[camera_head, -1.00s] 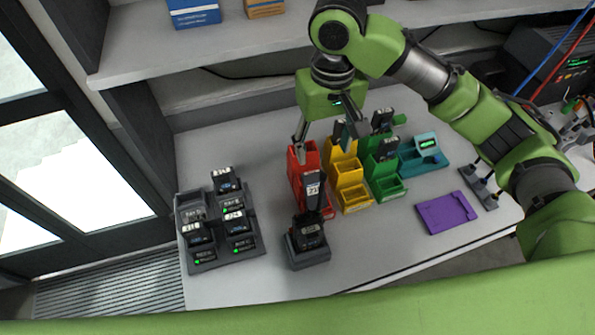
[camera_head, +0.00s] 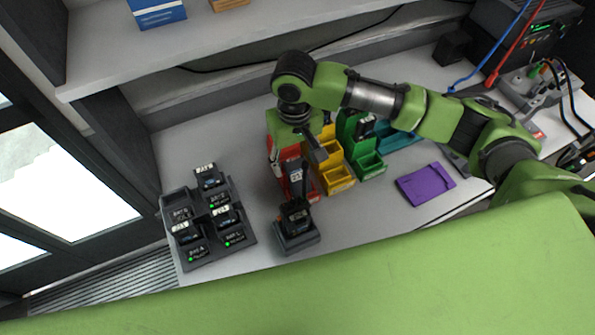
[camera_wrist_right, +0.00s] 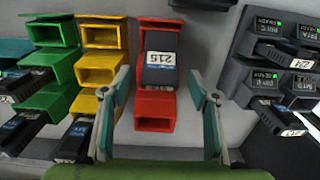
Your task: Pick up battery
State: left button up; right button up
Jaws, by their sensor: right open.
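A dark battery with a white label reading 215 (camera_wrist_right: 161,72) sits in the red stepped bin (camera_wrist_right: 155,122). In the head view this battery (camera_head: 295,174) shows under my right gripper (camera_head: 296,167). My right gripper is open, with its fingers at either side of the red bin in the wrist view (camera_wrist_right: 161,76) and nothing between them that it clamps. In the head view its hand hides part of the red bin. My left gripper is not in view.
Yellow bins (camera_head: 338,180) and green bins (camera_head: 370,167) stand right of the red one, with batteries in some. A black charger rack (camera_head: 170,240) holds several batteries at left. A dark dock (camera_head: 299,240) stands in front. A purple tray (camera_head: 426,185) lies right.

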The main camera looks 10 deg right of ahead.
jog(key=shift+f, duration=0.85)
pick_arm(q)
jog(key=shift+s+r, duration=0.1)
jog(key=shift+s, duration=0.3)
pick_arm(e)
jog(key=c, duration=1.3)
jog(key=shift+r, duration=0.1)
jog(key=shift+c, duration=0.2)
jog(key=shift+r+b, duration=0.3)
jog(key=shift+r, duration=0.25)
pick_arm(q)
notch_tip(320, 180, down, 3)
jog(key=b, duration=0.2)
jog(key=shift+b, duration=0.3)
pick_arm(e)
jog(key=s+d+r, duration=0.9)
jog(key=s+r, duration=0.1)
jog(key=r, duration=0.1)
jog(key=shift+s+d+r, duration=0.2)
jog(key=shift+d+r, duration=0.05)
jog(key=shift+r, duration=0.15)
